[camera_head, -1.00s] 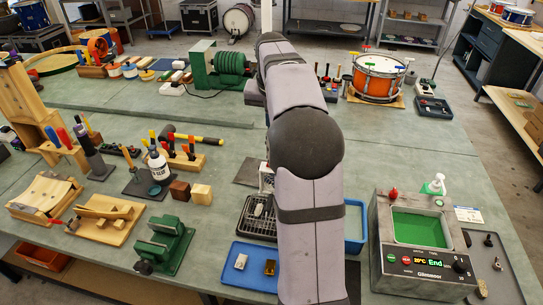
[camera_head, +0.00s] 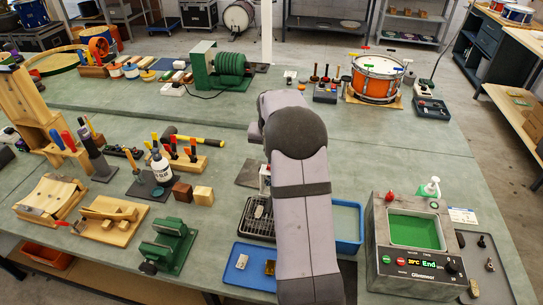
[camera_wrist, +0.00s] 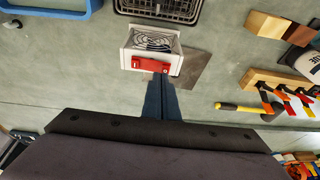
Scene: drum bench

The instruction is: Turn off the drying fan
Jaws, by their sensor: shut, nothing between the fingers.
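The drying fan is a small white box (camera_wrist: 131,55) with a round grille in its open top, in the upper middle of the wrist view. A red switch piece (camera_wrist: 146,64) lies across its near side. My gripper (camera_wrist: 159,77) is shut and empty, with its dark fingertips at the red piece's right end. I cannot tell whether they touch it. In the head view a bit of the white fan (camera_head: 265,182) shows left of my arm; the arm hides the rest and the gripper.
A black wire rack (camera_head: 256,218) stands close beside the fan, with blue trays (camera_head: 240,283) nearby. A grey plate (camera_wrist: 190,72) lies right of the fan in the wrist view. A yellow-handled hammer (camera_wrist: 240,108) and a wooden clamp block (camera_wrist: 262,80) are farther right.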

